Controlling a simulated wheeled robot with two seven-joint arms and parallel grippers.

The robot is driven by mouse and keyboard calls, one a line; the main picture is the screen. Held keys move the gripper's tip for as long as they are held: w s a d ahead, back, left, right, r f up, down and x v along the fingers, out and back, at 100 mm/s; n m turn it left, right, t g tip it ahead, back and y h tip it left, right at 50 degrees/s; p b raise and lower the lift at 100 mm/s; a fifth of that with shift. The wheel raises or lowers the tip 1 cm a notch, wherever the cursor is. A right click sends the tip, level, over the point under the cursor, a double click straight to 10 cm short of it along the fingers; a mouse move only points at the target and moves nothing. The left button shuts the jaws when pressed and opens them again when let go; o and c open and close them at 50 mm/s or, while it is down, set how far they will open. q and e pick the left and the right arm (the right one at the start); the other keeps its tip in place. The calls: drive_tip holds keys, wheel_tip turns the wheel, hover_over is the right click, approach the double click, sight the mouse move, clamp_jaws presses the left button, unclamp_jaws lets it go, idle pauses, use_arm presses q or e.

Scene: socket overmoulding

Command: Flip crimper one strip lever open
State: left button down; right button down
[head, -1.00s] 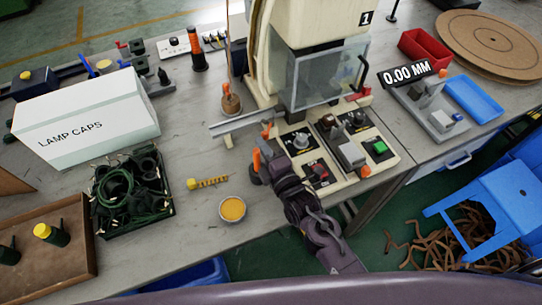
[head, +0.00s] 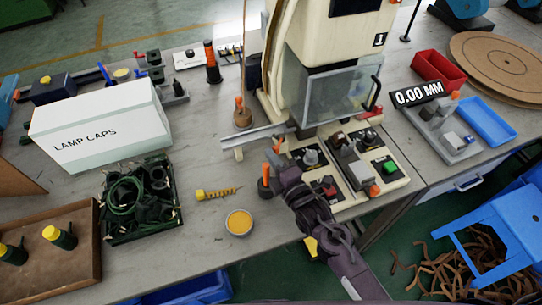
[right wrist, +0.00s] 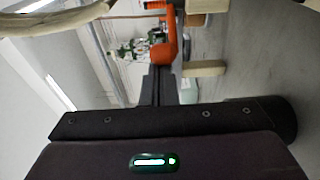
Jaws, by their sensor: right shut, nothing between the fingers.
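Crimper one (head: 350,45) is the cream machine marked 1, with a clear guard in front. An orange lever (head: 278,146) stands at the left of its base, by the end of a metal rail. My right gripper (head: 281,165) is just in front of this lever, shut and empty. In the right wrist view the dark fingers (right wrist: 161,85) are together, and an orange lever part (right wrist: 168,42) is right beyond their tips. I cannot tell whether they touch. The lever's pivot is partly hidden. My left gripper is not in view.
An orange-handled tool (head: 265,178) stands close left of the gripper. The control panel (head: 389,167) lies to the right. A wooden-handled tool (head: 242,115) stands behind the rail (head: 255,139).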

drive_tip(key=shift+s+d+n+g+y, duration=0.1)
drive_tip(key=shift+d+n+g+y, duration=0.2)
drive_tip(key=shift+n+y, duration=0.2)
drive_tip(key=d+n+g+y+b, duration=0.1)
drive_tip(key=d+n+g+y, duration=0.1)
drive_tip(key=y, duration=0.1)
drive_tip(key=d+n+g+y+b, duration=0.1)
drive_tip(key=shift+s+r+n+g+y+b, duration=0.2)
drive_tip(key=shift+r+n+g+y+b, duration=0.1)
drive_tip(key=shift+n+g+b, duration=0.1)
wheel_tip(320, 180, up, 19)
drive_tip(key=b, duration=0.1)
drive_tip(key=shift+r, duration=0.2)
drive_tip(key=shift+d+f, duration=0.1)
idle(0.6)
